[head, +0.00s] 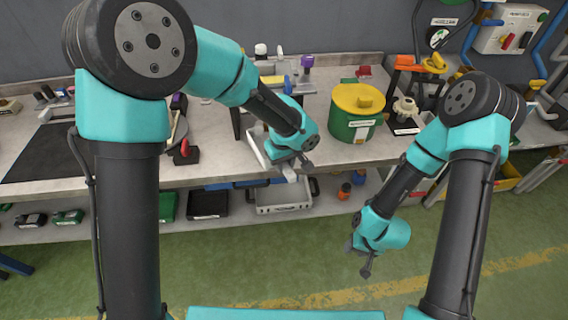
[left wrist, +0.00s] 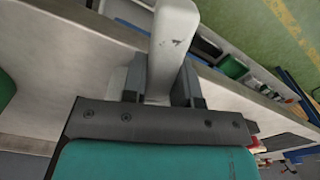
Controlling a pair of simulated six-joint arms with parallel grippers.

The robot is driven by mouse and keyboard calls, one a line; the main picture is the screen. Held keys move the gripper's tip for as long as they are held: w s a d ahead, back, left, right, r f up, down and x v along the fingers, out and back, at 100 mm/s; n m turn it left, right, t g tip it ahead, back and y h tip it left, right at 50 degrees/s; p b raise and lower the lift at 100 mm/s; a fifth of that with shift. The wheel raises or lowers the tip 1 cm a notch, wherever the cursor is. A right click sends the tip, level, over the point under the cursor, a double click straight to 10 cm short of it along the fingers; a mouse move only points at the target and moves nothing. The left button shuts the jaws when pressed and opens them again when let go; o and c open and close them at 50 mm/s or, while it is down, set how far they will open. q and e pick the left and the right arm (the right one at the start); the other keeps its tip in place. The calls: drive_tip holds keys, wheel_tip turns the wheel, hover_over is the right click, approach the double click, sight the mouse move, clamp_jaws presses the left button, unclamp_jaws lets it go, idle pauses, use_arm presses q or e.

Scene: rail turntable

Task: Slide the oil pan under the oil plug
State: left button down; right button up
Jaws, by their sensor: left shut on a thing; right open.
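My left gripper (head: 296,166) is at the front edge of the bench, shut on a pale grey bar-like handle (left wrist: 175,35). The handle stands between both fingers in the left wrist view (left wrist: 160,88). A pale grey tray-like thing, which looks like the oil pan (head: 257,151), shows at the bench edge just left of this gripper. My left forearm hides much of it, and whether the handle belongs to it cannot be seen clearly. I cannot make out the oil plug. My right gripper (head: 366,266) hangs over the floor, open and apart from everything.
A green pot with a yellow lid (head: 355,108) stands on the bench right of my left gripper. A grey tray (head: 283,197) and dark bins (head: 208,203) sit on the lower shelf. The floor in front is clear.

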use_arm(q)
drive_tip(key=shift+f, duration=0.5)
idle(0.9)
drive_tip(key=c, duration=0.8)
unclamp_jaws()
drive_tip(key=shift+r, duration=0.15)
wheel_tip(320, 180, up, 17)
